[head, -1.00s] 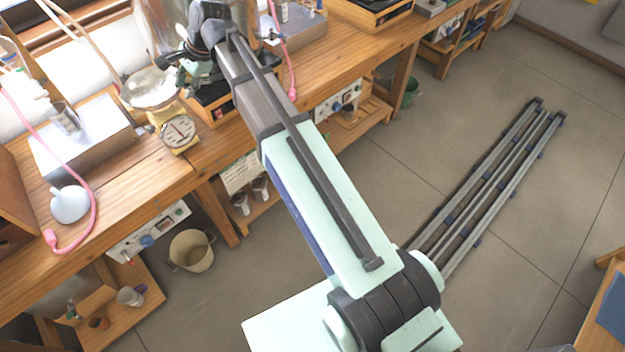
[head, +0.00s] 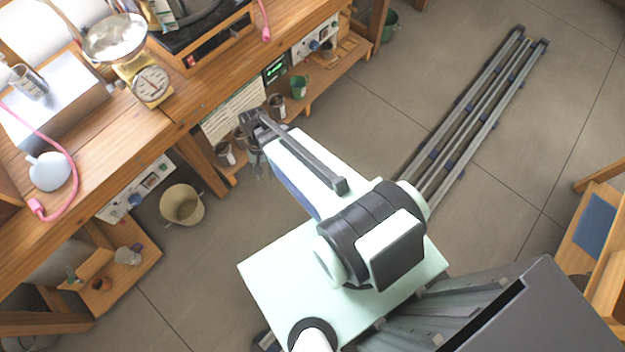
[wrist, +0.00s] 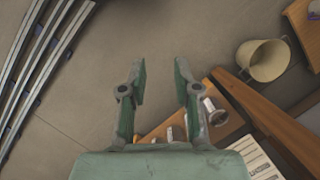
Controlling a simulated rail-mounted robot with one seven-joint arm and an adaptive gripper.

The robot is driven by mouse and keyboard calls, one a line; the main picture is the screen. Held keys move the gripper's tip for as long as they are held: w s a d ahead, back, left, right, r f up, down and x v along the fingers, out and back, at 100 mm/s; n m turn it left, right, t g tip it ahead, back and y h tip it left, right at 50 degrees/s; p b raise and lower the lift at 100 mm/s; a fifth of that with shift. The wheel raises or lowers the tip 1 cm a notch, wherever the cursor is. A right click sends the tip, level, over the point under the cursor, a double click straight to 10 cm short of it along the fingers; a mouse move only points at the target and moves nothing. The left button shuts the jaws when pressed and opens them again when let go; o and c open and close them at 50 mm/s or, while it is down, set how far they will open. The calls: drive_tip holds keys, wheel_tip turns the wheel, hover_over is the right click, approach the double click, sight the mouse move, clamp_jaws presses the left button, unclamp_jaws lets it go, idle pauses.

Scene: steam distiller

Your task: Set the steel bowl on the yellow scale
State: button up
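The steel bowl (head: 116,38) rests on top of the yellow scale (head: 151,86) on the wooden bench, at the upper left of the head view. The scale's round dial faces outward. My gripper is open and empty in the wrist view (wrist: 161,82), its two green fingers apart over the floor. In the head view, only a small dark part of it shows below my arm's end, in front of the bench and well away from the bowl.
A steel box (head: 50,100), a white funnel (head: 48,172) and a pink hose lie on the bench left of the scale. A beige bucket (head: 182,205) stands on the floor, also seen in the wrist view (wrist: 263,60). Shelves with small pots are under the bench.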

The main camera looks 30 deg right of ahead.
drive_tip(key=s+d+f+n+g, duration=0.1)
drive_tip(key=s+f, duration=0.1)
drive_tip(key=s, duration=0.5)
drive_tip(key=s+d+f+n+g+h, duration=0.1)
drive_tip(key=s+f+n, duration=0.1)
drive_tip(key=s, duration=0.6)
drive_tip(key=s+d+f+n+g, duration=0.1)
drive_tip(key=s+f, duration=0.3)
drive_tip(key=s, duration=0.4)
drive_tip(key=shift+s+d+f+n+g+h, duration=0.15)
drive_tip(key=shift+d+f+n+g+h, duration=0.15)
drive_tip(key=shift+d+n, duration=0.35)
drive_tip(key=shift+a+r, duration=0.1)
